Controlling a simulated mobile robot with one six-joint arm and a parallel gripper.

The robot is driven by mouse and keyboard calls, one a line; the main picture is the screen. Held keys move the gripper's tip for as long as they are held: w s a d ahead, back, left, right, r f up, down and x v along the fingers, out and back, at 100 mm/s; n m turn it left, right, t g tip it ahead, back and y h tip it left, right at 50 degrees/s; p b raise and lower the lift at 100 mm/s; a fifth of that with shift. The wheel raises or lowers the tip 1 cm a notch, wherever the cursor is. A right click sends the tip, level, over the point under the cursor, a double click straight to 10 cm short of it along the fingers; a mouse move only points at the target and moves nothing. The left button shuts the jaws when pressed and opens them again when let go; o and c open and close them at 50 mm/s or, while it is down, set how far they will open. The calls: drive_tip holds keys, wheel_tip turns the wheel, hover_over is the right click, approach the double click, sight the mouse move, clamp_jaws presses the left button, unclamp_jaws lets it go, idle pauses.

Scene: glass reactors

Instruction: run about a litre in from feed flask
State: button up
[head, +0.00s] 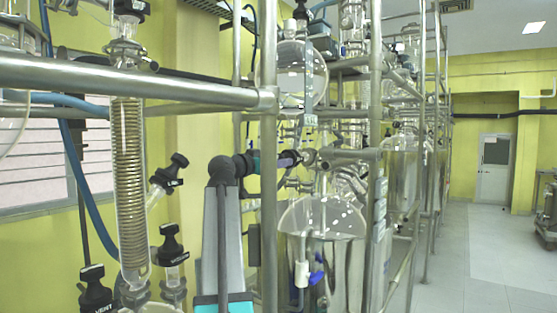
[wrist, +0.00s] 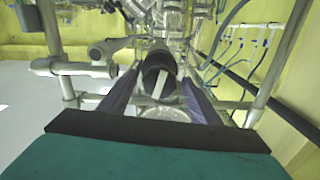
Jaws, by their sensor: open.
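A round glass flask (head: 303,78), which looks like the feed flask, hangs high in the metal frame with a small label on the tube below it. My gripper (head: 296,158) is below that flask, pointing right among the glass fittings. In the wrist view my gripper (wrist: 159,98) is open, with one dark finger on each side of a black knob (wrist: 158,68) that has a pale bar across it. Whether the fingers touch the knob I cannot tell. In the head view the knob is hidden by the fingers. The large glass reactor (head: 322,235) stands below.
Steel rails (head: 130,82) of the frame cross close to my arm. A coil condenser (head: 130,180) and black labelled knobs (head: 171,245) stand at left. A blue-handled valve (head: 316,278) is low by the reactor.

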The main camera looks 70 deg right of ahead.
drive_tip(key=shift+s+d, duration=0.2)
drive_tip(key=shift+d, duration=0.5)
drive_tip(key=c, duration=1)
drive_tip(key=shift+s+a, duration=0.1)
drive_tip(key=shift+a, duration=0.05)
drive_tip(key=shift+c, duration=0.3)
drive_tip(key=shift+n, duration=0.4)
drive_tip(key=n, duration=0.4)
drive_tip(key=shift+r, duration=0.1)
drive_tip(key=n, duration=0.2)
drive_tip(key=n+p, duration=0.1)
drive_tip(key=n, duration=0.1)
drive_tip(key=n+p, duration=0.1)
drive_tip(key=n, duration=0.1)
drive_tip(key=shift+w, duration=0.25)
